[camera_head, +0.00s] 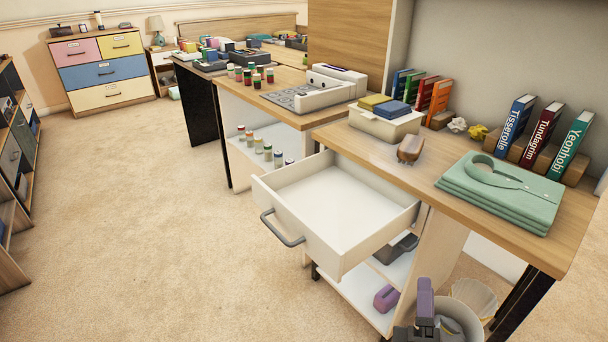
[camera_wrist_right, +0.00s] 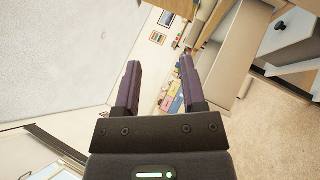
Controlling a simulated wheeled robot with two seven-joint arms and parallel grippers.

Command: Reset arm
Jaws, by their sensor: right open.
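My right gripper (camera_head: 425,288) shows at the bottom right of the head view, upright in front of the desk and beside a white bin. In the right wrist view the right gripper (camera_wrist_right: 158,75) has its two purple fingers spread apart, with nothing between them. The wrist view looks out over the tilted room, with a pale surface filling the left. My left gripper is not in view.
A white drawer (camera_head: 335,205) stands pulled out from the desk (camera_head: 570,235). Folded green shirts (camera_head: 500,190), a brown object (camera_head: 410,149) and several books are on top. The white bin (camera_head: 470,305) stands at the right. The carpet (camera_head: 170,230) at left is clear.

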